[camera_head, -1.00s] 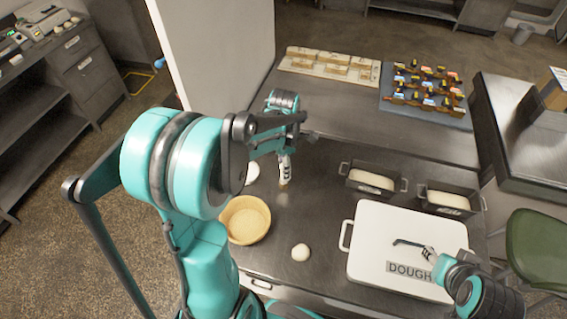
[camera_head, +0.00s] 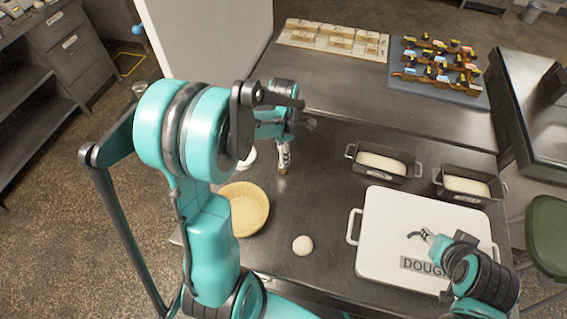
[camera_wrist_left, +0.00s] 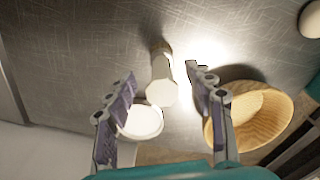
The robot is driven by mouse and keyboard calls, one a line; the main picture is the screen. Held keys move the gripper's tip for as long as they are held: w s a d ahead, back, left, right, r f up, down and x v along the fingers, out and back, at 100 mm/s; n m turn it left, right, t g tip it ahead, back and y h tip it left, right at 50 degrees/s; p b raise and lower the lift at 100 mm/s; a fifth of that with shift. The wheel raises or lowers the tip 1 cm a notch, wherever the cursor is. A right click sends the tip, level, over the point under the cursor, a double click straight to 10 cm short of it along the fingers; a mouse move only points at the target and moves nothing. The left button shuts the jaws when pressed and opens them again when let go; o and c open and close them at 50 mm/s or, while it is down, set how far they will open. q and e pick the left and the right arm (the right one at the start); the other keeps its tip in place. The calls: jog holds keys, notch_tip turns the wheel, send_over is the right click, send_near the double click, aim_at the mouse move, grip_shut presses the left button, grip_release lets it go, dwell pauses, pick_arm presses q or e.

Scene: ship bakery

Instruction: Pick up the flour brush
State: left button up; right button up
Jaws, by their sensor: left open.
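The flour brush (camera_wrist_left: 162,75) appears in the left wrist view as a pale, many-sided end with a tan part behind it, between my open left fingers (camera_wrist_left: 165,92). Neither finger visibly touches it. In the head view the brush (camera_head: 283,158) seems to stand upright on the dark metal counter, just below my left gripper (camera_head: 300,121), whose arm partly covers the area. My right gripper (camera_head: 422,236) is over the white dough box; its fingers are too small to judge.
A dough ball (camera_head: 302,245) lies in front. The white dough box (camera_head: 385,215) and two loaf tins (camera_head: 385,164) are on the right. A tall white panel (camera_head: 205,50) rises behind.

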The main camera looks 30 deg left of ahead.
pick_arm(q)
notch_tip(320, 180, down, 5)
jog(key=shift+d+r+b, duration=0.15)
jog(key=shift+b, duration=0.55)
jog(key=shift+c, duration=0.4)
grip_shut()
jog(key=shift+r, duration=0.1)
